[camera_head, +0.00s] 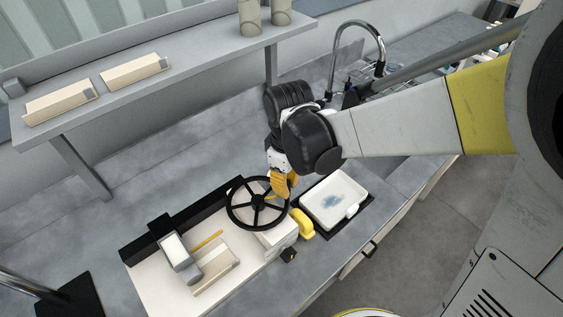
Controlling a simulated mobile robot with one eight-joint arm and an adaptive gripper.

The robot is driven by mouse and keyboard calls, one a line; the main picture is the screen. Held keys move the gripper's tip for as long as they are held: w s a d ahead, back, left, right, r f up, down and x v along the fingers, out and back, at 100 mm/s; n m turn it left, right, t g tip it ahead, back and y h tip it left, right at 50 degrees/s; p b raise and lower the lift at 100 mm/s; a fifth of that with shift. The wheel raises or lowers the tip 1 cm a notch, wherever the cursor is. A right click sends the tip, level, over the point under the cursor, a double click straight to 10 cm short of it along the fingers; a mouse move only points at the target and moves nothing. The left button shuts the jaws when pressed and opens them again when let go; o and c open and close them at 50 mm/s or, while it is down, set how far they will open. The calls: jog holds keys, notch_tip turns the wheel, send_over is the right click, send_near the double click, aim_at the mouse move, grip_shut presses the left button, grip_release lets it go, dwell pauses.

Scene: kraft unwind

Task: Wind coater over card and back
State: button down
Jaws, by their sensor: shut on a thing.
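A black spoked handwheel (257,203) sits over the right end of a white coater bed (150,287). My gripper (281,196), with yellow fingers, reaches down to the right side of the wheel and is shut on it near the rim; the exact contact is partly hidden by the fingers. A grey and white block-like carriage (177,256) stands on the left part of the bed. A beige card-like piece (217,268) lies on the bed just right of the carriage, and a thin yellow strip (207,241) lies behind it.
A white tray (313,213) with a blue stain stands right of the wheel, with a yellow curved part (302,224) between. A shelf (191,66) with beige boxes (134,71) overhangs the back. A sink tap (381,62) rises behind my arm.

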aim_at(276, 222)
jog(key=s+m, duration=0.2)
jog(key=m, duration=0.1)
jog(key=shift+d, duration=0.1)
jog(key=m, duration=0.1)
jog(key=s+m, duration=0.2)
jog(key=shift+s+a+m, duration=0.15)
jog(key=shift+a+m, duration=0.1)
jog(key=shift+m, duration=0.05)
jog(key=s+m, duration=0.1)
jog(key=s+a+m, duration=0.1)
jog(key=m, duration=0.1)
jog(key=shift+s+a+m, duration=0.35)
jog(key=shift+a+m, duration=0.05)
jog(key=shift+m, duration=0.5)
jog(key=shift+s+a+m, duration=0.35)
jog(key=shift+m, duration=0.55)
jog(key=c, duration=1.3)
grip_release()
jog(key=shift+a, duration=0.1)
